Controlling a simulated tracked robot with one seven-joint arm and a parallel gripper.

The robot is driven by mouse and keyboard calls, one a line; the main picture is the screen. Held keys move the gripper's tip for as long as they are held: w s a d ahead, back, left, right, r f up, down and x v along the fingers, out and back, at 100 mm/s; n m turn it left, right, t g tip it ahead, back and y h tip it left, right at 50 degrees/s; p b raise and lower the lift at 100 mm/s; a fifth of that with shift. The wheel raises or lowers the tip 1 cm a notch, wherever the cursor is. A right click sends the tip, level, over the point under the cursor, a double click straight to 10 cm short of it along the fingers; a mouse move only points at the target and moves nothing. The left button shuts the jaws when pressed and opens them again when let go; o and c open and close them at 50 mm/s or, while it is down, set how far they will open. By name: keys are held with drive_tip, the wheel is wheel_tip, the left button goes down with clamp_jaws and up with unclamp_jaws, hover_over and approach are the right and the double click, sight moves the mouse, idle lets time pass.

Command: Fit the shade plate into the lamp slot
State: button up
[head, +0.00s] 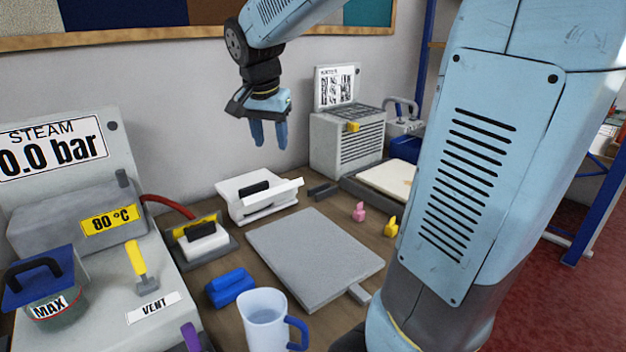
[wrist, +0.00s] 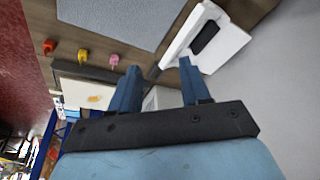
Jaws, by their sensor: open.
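I cannot tell for sure which thing is the shade plate or the lamp slot. A white plate-like piece with a black handle (head: 275,204) stands at the back of the bench, and it also shows in the wrist view (wrist: 228,42). A smaller white block with a dark handle (head: 204,246) sits in a dark, yellow-striped holder left of it. My gripper (head: 270,145) is open and empty, pointing down above and behind the white piece. In the wrist view, its two blue fingers (wrist: 160,72) are apart with nothing between them.
A grey flat board (head: 315,258) lies mid-bench. A louvred grey box (head: 346,150) stands at the back right. Pink (head: 359,212) and yellow (head: 390,228) pegs stand right. A mug (head: 264,322) and blue block (head: 230,287) are in front; a steam unit (head: 75,220) is left.

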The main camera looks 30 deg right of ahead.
drive_tip(key=s+f+n+t+y, duration=0.1)
drive_tip(key=s+n+t, duration=0.2)
drive_tip(key=s+n, duration=0.5)
drive_tip(key=s, duration=1.1)
drive_tip(key=shift+s+d+f+y, duration=0.15)
drive_tip(key=shift+d+f+y, duration=0.05)
drive_tip(key=shift+f+y, duration=0.2)
